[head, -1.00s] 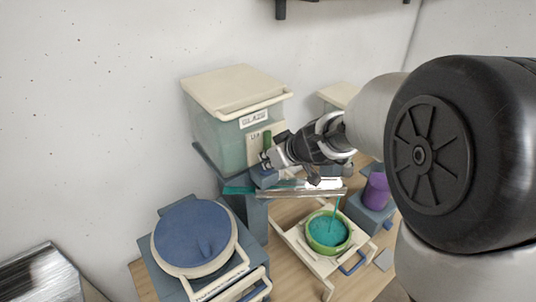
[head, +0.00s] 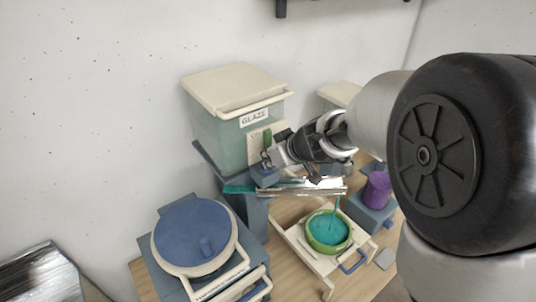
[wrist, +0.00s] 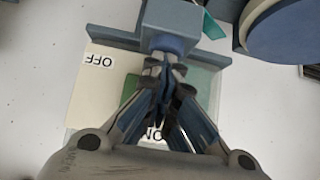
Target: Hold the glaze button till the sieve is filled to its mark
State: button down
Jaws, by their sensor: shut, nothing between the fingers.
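The glaze tank (head: 218,138), a translucent green box with a cream lid and a "GLAZE" label, stands at the back. On its front is a cream panel with a green button (head: 267,138). My gripper (head: 268,160) is shut and empty, its tips at this panel. In the wrist view my gripper (wrist: 165,72) lies over the panel, marked OFF and ON, and partly hides the green part (wrist: 131,88). Teal glaze runs along a metal chute (head: 310,187) and falls in a thin stream into the green sieve (head: 327,248), where teal glaze is pooled. I cannot make out its mark.
A blue round-lidded bucket (head: 192,237) stands at front left. A purple container (head: 376,188) sits on a blue block right of the sieve. The sieve rests on a cream stand (head: 290,236). A second cream-lidded tank (head: 338,94) stands behind my arm.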

jog(key=v, duration=1.2)
jog(key=shift+s+f, duration=0.1)
jog(key=shift+f, duration=0.05)
